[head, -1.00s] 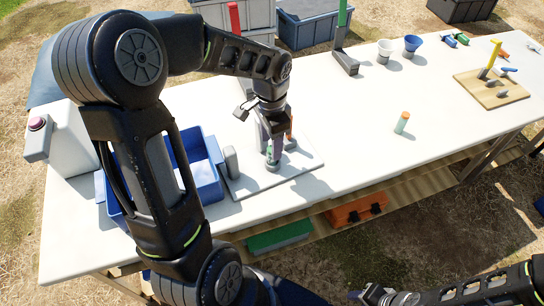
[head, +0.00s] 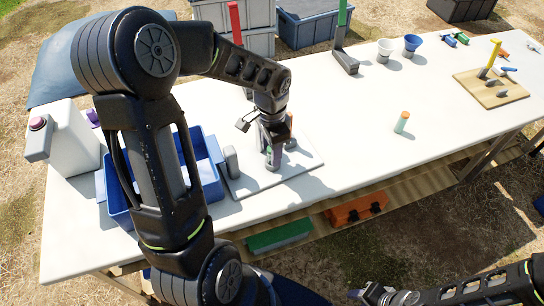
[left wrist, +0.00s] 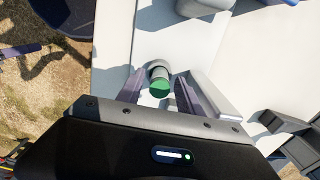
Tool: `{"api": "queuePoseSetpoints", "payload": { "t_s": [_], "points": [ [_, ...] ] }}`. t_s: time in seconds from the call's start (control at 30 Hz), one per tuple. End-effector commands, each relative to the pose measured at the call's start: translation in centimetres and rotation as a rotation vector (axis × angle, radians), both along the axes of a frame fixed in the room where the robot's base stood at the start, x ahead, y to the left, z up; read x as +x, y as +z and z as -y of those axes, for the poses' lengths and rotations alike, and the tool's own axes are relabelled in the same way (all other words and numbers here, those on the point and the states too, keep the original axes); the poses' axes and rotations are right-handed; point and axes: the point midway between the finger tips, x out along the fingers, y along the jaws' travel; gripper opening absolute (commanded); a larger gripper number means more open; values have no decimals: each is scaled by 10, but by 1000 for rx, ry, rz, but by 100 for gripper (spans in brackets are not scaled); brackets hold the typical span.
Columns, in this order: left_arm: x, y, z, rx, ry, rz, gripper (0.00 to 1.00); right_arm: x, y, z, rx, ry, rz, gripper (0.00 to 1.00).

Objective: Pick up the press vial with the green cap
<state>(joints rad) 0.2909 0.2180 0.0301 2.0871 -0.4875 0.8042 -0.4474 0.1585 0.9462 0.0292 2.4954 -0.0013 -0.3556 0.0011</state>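The press vial with the green cap (left wrist: 159,88) stands between the fingers of my left gripper (left wrist: 160,90) in the left wrist view. The fingers are open, one on each side of the cap, with a gap on both sides. In the head view my left gripper (head: 272,145) points down over the pale plate (head: 294,172), and its fingers and arm hide most of the vial. My right gripper (head: 388,297) is at the bottom edge of the head view, far from the vial; its fingers do not show clearly.
A blue bin (head: 207,180) and a grey upright block (head: 231,162) are left of the fingers. An orange-topped piece (head: 289,120) stands close behind them. A green-and-orange vial (head: 401,122) stands alone to the right. The table (head: 345,115) between is clear.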

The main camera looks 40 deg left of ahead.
Motion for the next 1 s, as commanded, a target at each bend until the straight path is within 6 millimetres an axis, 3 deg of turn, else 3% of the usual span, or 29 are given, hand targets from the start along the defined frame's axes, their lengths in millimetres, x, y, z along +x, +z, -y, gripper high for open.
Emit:
{"api": "queuePoseSetpoints", "payload": {
  "t_s": [0.5, 1.0],
  "points": [
    [0, 0, 0, 0, 0, 0, 0, 0, 0, 0, 0, 0, 0, 36],
    [1, 5, 0, 1, 1, 3, 0, 0, 0, 0, 0, 0, 0, 36]
  ]
}}
